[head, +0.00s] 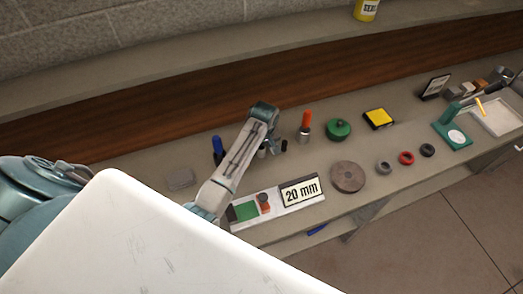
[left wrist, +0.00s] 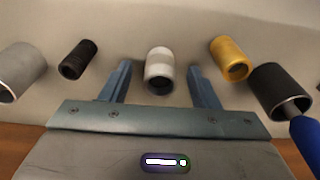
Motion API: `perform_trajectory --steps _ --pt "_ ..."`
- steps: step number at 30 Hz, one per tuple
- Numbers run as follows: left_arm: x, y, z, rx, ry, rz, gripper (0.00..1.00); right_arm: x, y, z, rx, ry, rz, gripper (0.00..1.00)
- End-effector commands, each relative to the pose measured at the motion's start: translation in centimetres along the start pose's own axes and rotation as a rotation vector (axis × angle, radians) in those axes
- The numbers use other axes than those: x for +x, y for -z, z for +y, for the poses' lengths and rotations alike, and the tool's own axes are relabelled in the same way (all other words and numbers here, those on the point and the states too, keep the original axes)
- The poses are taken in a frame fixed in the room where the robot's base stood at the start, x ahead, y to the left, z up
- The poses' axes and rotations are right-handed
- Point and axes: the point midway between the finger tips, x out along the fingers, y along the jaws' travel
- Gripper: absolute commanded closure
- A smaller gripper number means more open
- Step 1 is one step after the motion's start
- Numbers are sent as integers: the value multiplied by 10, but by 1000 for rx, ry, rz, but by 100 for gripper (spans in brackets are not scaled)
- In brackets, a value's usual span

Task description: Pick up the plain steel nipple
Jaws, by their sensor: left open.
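My left gripper (left wrist: 159,70) is open, with one finger on each side of a short pale steel-coloured cylinder (left wrist: 160,66). This cylinder looks like the plain steel nipple, and a gap shows between it and each finger. A wider grey cylinder (left wrist: 20,71) lies to its left, with a small black threaded piece (left wrist: 77,60) between that and the left finger. A brass-coloured piece (left wrist: 230,57) and a dark pipe piece (left wrist: 279,89) are to the right. In the head view my left gripper (head: 271,147) points down at the bench, and the arm mostly hides the pieces there.
A blue handle (left wrist: 306,142) is close to the gripper's right side. On the bench (head: 225,155) stand an orange-topped tool (head: 305,125), a green round object (head: 338,129), a "20 mm" sign (head: 301,190), a brown disc (head: 347,177) and several rings. A tray (head: 497,122) is far right.

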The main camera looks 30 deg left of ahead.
Motion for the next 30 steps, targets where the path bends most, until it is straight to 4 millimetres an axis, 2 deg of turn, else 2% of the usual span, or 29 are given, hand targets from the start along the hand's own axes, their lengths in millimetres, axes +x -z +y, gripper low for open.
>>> perform_trajectory --steps 4,11,18,26,30 --pt "11 0 0 0 0 1 44 0 -4 -4 2 4 -4 52" --pt "12 1 0 0 -1 1 46 0 -7 -4 1 4 -9 52" --pt "11 1 0 0 -1 1 94 0 -7 0 -1 0 -9 52" --pt "10 1 0 0 -1 2 94 0 -7 4 -2 -4 -10 52" --pt "-4 3 1 0 -3 3 94 0 -7 4 -2 -4 -10 52"
